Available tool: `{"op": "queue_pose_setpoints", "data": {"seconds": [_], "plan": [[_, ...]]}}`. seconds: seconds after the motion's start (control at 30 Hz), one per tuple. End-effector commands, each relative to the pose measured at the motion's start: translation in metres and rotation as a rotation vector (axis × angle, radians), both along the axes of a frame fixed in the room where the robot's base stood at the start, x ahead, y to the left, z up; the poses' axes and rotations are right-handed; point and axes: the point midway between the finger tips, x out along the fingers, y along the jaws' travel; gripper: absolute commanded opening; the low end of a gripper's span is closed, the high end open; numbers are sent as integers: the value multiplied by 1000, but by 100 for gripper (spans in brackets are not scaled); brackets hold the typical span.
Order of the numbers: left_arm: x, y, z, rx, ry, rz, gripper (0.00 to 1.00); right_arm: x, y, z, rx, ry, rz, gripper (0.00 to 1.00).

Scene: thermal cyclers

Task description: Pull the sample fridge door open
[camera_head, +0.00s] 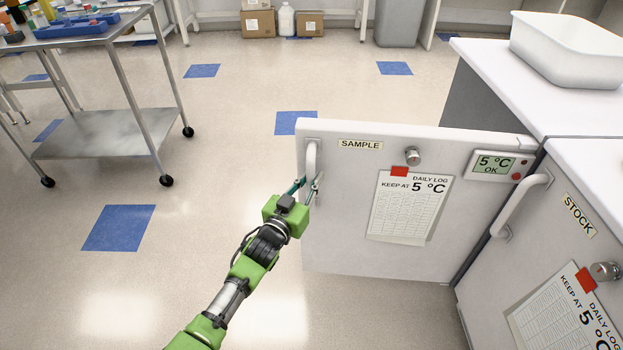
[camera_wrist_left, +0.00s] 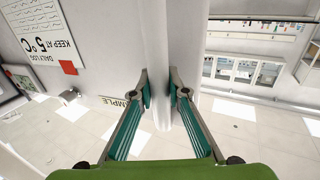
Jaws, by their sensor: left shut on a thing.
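The sample fridge door (camera_head: 340,230) stands swung open, out into the room, with its front face toward me. It bears a SAMPLE label (camera_head: 360,144), a daily log sheet and a display reading 5 °C OK. Its white vertical handle (camera_head: 311,160) is near the door's left edge. My left gripper (camera_head: 307,188) is at the lower part of this handle. In the left wrist view its two teal-padded fingers (camera_wrist_left: 161,100) are closed around the white handle bar (camera_wrist_left: 160,40). The inside of the fridge is hidden behind the door. My right gripper is not in view.
The STOCK fridge door (camera_head: 530,240) with its own handle is shut at the right. A white bin (camera_head: 570,48) sits on the white counter (camera_head: 500,75). A wheeled steel cart (camera_head: 105,135) stands at the left. The floor between cart and door is clear.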

Motion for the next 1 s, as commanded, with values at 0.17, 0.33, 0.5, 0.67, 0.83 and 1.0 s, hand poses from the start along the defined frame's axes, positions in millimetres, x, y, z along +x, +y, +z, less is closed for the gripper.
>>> {"op": "queue_pose_setpoints", "data": {"seconds": [0.17,0.33,0.5,0.67,0.83,1.0], "plan": [[1,4,0,1,0,5,32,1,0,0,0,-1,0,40],[1,2,0,0,0,3,32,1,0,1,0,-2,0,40],[0,2,0,0,1,2,32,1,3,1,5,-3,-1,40],[-10,7,-1,0,1,2,32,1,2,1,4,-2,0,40],[-34,19,-2,0,2,3,32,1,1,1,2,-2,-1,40],[-63,35,-1,1,2,3,32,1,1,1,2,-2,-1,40]]}}
